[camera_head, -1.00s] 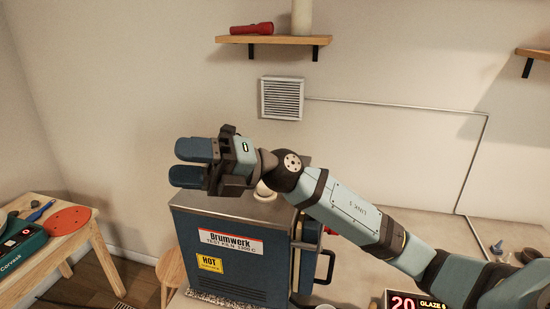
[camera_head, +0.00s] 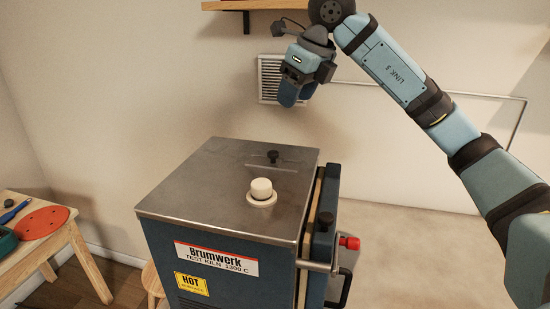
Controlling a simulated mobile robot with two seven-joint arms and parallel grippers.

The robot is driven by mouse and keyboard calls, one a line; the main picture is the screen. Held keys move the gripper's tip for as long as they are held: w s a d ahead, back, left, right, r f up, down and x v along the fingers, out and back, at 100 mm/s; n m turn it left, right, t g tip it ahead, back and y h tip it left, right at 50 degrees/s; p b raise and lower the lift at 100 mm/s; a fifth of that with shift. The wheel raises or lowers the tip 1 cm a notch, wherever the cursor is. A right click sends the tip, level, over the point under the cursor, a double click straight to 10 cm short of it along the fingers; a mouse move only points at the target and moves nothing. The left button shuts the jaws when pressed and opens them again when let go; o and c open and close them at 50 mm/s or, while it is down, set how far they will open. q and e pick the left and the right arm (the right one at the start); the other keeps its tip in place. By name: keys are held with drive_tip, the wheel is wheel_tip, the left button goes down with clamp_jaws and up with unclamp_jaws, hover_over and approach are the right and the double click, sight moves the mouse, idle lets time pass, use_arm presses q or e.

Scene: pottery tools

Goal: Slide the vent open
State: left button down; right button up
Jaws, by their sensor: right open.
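The kiln (camera_head: 232,262) is a blue box with a grey metal lid. On its top, toward the back, a small black knob (camera_head: 273,156) stands at a narrow plate or slot, which looks like the vent slide. A white round plug (camera_head: 261,190) sits nearer the front. My right gripper (camera_head: 298,95) is open and empty, fingers pointing down, above and behind the knob in the picture and clear of it. It partly covers a louvred wall grille (camera_head: 268,78). Whether the vent opening is covered cannot be told. My left gripper is not in view.
A wooden shelf (camera_head: 255,5) is on the wall above, close to my right arm in the picture. The kiln's right side has a red knob (camera_head: 350,242) and a black handle (camera_head: 345,288). A wooden table (camera_head: 60,242) with a red disc (camera_head: 41,222) stands at left.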

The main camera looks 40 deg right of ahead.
sight(273, 152)
drive_tip(key=x, duration=1.4)
drive_tip(key=shift+d+p, duration=0.15)
drive_tip(key=shift+p, duration=0.2)
drive_tip(key=shift+w+f, duration=0.2)
drive_tip(key=shift+f, duration=0.35)
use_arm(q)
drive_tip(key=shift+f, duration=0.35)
